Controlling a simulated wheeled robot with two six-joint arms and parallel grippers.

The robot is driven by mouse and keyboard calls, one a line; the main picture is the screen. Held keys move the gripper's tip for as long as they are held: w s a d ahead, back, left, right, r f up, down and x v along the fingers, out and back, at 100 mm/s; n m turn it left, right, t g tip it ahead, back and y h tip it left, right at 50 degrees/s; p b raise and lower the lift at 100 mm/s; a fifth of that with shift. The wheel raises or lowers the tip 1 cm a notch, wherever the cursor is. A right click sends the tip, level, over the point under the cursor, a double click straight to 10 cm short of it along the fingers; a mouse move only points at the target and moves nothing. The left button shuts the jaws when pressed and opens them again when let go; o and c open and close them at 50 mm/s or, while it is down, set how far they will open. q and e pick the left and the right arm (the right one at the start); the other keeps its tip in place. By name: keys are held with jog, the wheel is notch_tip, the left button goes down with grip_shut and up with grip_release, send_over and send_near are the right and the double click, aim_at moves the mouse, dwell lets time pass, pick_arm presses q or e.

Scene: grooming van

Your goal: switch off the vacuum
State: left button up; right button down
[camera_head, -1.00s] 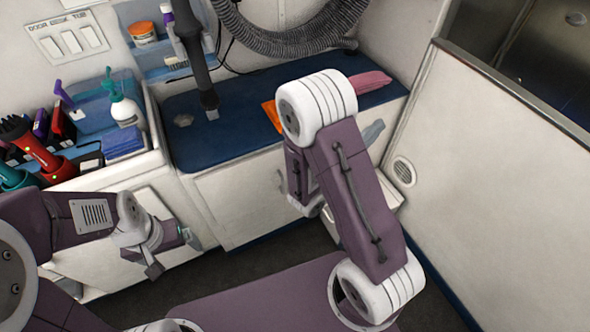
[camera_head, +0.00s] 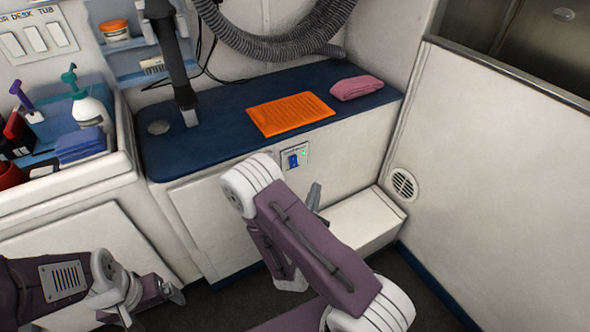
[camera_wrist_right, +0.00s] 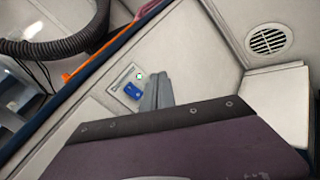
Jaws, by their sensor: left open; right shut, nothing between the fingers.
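The switch plate (camera_head: 294,157) is on the white front of the bench, just below its blue top. It carries a blue rocker switch (camera_head: 293,161) and a small lit green light. In the right wrist view the blue rocker (camera_wrist_right: 133,91) is just left of my right fingers, and the green light is above it. My right gripper (camera_head: 314,196) is shut and empty, below and right of the plate in the head view; I cannot tell its exact gap to the panel. My left gripper (camera_head: 152,303) is open and empty at lower left, away from the switch.
A grey corrugated hose (camera_head: 265,45) hangs above the bench, and a dark wand (camera_head: 168,60) reaches down to its top. An orange mat (camera_head: 290,114) and a folded pink towel (camera_head: 357,87) lie there. A white step (camera_head: 358,222) and a partition (camera_head: 490,170) are at right.

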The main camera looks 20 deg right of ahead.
aim_at(293, 161)
jog(key=w+f+b, duration=0.1)
jog(key=w, duration=0.7)
jog(key=shift+w+a+f, duration=0.2)
jog(key=shift+w+a, duration=0.15)
jog(key=shift+w, duration=0.15)
dwell(1.7)
jog(key=shift+w, duration=0.25)
jog(key=shift+w+f+b, duration=0.1)
jog(key=shift+w+b, duration=0.2)
jog(key=shift+w, duration=0.1)
dwell(0.5)
jog(key=shift+s, duration=0.1)
jog(key=shift+s, duration=0.75)
